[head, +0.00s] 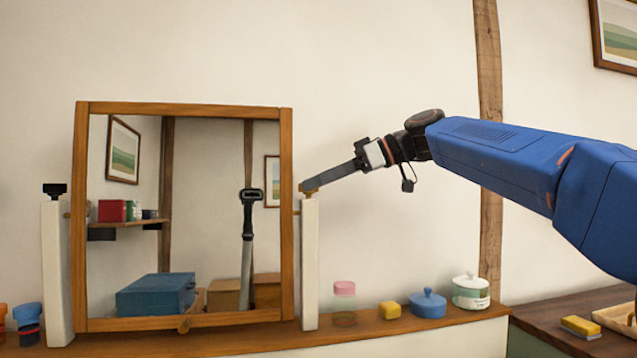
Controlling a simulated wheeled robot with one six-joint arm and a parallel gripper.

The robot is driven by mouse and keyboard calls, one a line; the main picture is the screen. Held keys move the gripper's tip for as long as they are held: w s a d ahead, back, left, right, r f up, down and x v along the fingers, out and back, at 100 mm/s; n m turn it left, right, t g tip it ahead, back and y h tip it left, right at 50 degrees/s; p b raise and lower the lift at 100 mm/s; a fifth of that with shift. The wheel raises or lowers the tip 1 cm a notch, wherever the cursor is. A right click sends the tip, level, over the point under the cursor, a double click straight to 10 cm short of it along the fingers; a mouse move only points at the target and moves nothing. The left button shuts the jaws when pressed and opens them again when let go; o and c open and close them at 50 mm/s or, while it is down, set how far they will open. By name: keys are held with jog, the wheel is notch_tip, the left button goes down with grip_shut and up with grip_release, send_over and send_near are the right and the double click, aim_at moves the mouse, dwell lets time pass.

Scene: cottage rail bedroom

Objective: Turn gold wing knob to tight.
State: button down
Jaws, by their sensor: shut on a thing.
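The gold wing knob (308,193) sits on top of the white right post beside a wood-framed tilting mirror. It is small and partly covered by my fingers. My gripper (313,183) comes in from the right, slanting down to the left, and its long grey fingers are shut on the knob. The wing's exact angle cannot be told. A black knob (54,188) tops the left post (57,270). The mirror frame (287,210) stands between the two posts and looks nearly upright.
Orange and blue tubs (28,318) stand at the far left.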

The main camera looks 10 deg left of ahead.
jog(key=c, duration=1.8)
grip_release()
jog(key=shift+d, duration=0.1)
jog(key=v, duration=1.7)
jog(key=shift+r, duration=0.1)
